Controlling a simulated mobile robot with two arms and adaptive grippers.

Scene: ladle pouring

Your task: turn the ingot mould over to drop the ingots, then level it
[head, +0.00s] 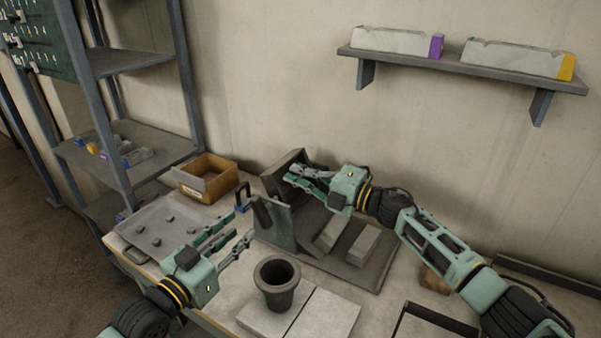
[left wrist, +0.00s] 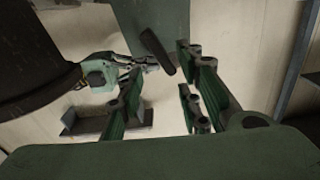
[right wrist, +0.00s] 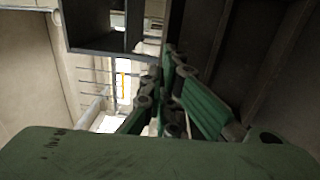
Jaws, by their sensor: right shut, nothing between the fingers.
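The dark ingot mould (head: 276,184) is tipped up on its side at the back of the bench, behind a grey-green upright plate (head: 282,232). A dark handle (head: 262,212) stands at the plate's left; it also shows in the left wrist view (left wrist: 157,52). Two pale ingots (head: 328,233) (head: 363,244) lie on a dark tray (head: 377,276) right of the plate. My right gripper (head: 291,176) is shut and empty by the mould; whether it touches is unclear. Dark walls fill much of the right wrist view. My left gripper (head: 240,230) is open and empty, left of the handle.
A dark crucible (head: 277,285) stands on pale slabs (head: 328,311) in front, close to my left gripper. A grey tray (head: 155,241) and a cardboard box (head: 207,176) are at the left. A wall shelf (head: 462,66) with two blocks hangs above right.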

